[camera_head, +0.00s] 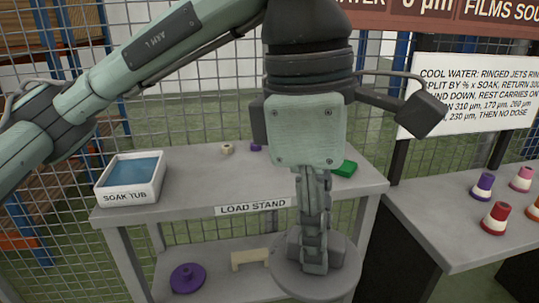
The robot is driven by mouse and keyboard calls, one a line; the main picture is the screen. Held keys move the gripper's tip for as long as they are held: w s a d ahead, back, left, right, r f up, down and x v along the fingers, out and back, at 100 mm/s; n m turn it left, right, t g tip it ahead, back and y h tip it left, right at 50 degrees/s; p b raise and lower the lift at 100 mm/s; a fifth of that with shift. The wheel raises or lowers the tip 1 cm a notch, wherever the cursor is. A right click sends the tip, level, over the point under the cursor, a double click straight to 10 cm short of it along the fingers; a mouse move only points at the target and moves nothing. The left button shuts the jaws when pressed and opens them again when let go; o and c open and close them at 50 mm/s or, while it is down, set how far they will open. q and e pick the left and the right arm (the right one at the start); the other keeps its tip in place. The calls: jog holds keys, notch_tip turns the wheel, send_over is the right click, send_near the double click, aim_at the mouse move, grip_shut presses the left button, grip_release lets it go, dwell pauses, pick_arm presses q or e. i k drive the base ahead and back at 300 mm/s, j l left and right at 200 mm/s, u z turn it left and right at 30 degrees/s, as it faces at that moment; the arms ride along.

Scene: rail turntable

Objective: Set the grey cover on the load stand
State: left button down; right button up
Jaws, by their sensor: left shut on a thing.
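The load stand (200,187) is a grey two-level table with its name on the front edge. My left gripper (315,258) points straight down in front of its right part. It is shut on the grey cover (290,284), a wide round disc that looks about level. The fingers hide the middle of the cover, so the grasped part does not show well. The cover overlaps the lower shelf in the picture and appears held in front of the stand; its exact height is unclear. My right gripper is not in view.
On the stand's top are a white soak tub (130,181) with blue water, a small beige ring (227,149) and a green block (345,168). A purple knobbed disc (187,278) and beige bracket (250,258) are on the lower shelf. Ringed cones (495,218) stand on the right counter.

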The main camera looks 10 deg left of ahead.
aim_at(268, 173)
jog(key=i+j, duration=0.2)
jog(key=i, duration=0.2)
jog(key=i+j, duration=0.2)
jog(key=i, duration=0.2)
